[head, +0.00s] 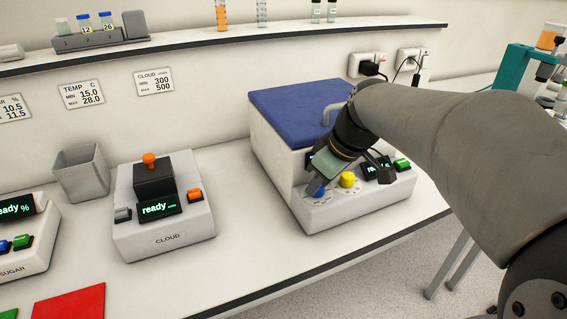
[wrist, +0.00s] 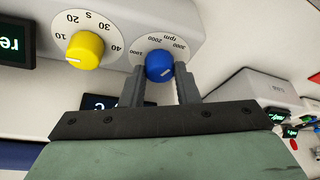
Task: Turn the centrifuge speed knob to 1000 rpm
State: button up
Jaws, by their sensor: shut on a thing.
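The centrifuge is a white machine with a blue lid (head: 300,105) on the bench. Its blue speed knob (wrist: 159,66) sits on a round dial marked 1000, 2000, 3000 rpm, upside down in the wrist view. The 1000 is at the dial's upper left, and a small pale mark shows at the knob's lower right. My gripper (wrist: 160,72) is shut on the blue knob, one finger on each side. In the head view the blue knob (head: 319,193) is partly hidden by my gripper (head: 314,186).
A yellow knob (wrist: 85,47) marked 10 to 40 s is beside the blue one. A green button (head: 402,164) and a display, partly hidden by my gripper, are on the same panel. The CLOUD device (head: 165,220) stands left, with free bench between.

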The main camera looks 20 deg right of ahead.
jog(key=shift+d+f+n+g+y+b, duration=0.1)
jog(key=shift+n+g+y+b, duration=0.25)
jog(key=shift+n+b, duration=0.55)
jog(key=shift+n+g+y+b, duration=0.25)
jog(key=shift+n+y+b, duration=0.1)
jog(key=shift+n, duration=1.05)
jog(key=o, duration=1)
jog(key=p+v, duration=0.2)
jog(key=v, duration=1.5)
jog(key=shift+d+r, duration=0.15)
jog(key=shift+r, duration=0.05)
